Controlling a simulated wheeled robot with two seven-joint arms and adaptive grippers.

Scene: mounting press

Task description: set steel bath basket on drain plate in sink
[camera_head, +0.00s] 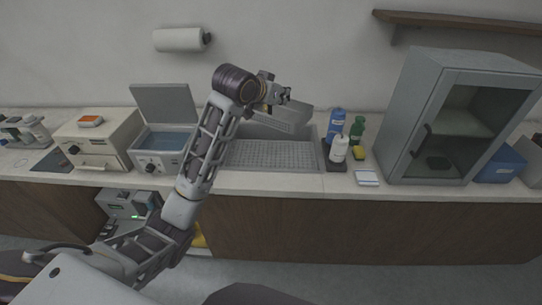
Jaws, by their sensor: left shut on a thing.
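My left arm reaches in from the left, and my left gripper (277,97) is above the back of the sink. It is shut on the steel bath basket (288,119), a grey box-like piece held tilted over the sink. The fingertips are small and partly hidden by the wrist. The perforated drain plate (270,155) lies in the sink below the basket. The arm covers its left end. I cannot tell a gap between basket and sink rim. My right gripper is not in view.
Left of the sink stands an open-lidded bath (165,140) with bluish water, then a cream box-shaped device (95,138). Right of the sink are a white bottle (338,149), a blue bottle (336,122), a green bottle (357,129) and a large glass-door cabinet (455,118).

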